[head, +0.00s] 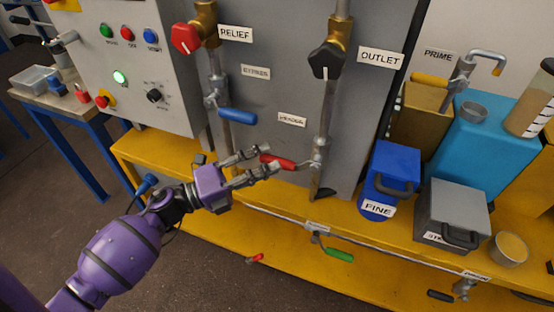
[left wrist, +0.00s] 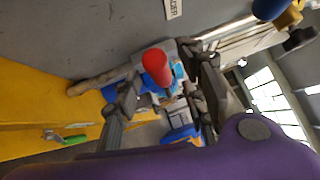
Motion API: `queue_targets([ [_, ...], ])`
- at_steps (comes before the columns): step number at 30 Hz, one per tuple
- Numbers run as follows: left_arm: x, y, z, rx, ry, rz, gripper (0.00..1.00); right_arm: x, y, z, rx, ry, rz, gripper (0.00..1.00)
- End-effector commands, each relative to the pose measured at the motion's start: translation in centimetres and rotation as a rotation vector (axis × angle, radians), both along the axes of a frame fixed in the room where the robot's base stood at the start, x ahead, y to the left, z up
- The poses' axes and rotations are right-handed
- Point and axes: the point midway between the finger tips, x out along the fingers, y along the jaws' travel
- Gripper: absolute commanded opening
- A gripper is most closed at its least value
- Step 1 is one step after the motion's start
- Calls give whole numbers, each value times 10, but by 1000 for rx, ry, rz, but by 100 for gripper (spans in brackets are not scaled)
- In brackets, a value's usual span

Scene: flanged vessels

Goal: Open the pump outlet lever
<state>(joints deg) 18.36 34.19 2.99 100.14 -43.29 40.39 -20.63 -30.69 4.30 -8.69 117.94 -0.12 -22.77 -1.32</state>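A red-handled lever (head: 282,163) sits on the lower part of the outlet pipe (head: 325,120), its handle pointing left, roughly level. Its red end also shows in the left wrist view (left wrist: 156,66). My left gripper (head: 267,160) is open, its two fingers on either side of the handle's end; whether they touch it I cannot tell. In the left wrist view the gripper (left wrist: 165,92) has its fingers spread, with the red handle between them. Above, a black knob (head: 325,61) is on the same pipe beside the OUTLET label (head: 381,58). My right gripper is not in view.
A blue-handled lever (head: 238,117) and a red knob (head: 186,38) are on the RELIEF pipe to the left. A yellow ledge (head: 290,205) runs below, with a green-handled lever (head: 339,255) under it. A blue container (head: 392,172) stands to the right.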

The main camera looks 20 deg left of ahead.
Motion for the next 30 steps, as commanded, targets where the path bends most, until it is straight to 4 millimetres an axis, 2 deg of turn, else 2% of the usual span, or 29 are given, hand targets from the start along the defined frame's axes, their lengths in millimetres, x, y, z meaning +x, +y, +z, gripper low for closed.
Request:
queue_targets([
  [6,17,-19,4,-2,1,1,39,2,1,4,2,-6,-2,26],
  [16,20,-22,4,-2,2,2,39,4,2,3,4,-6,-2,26],
  [25,20,-22,4,-2,2,2,1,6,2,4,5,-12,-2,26],
  [30,20,-22,4,-2,2,2,0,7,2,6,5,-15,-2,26],
])
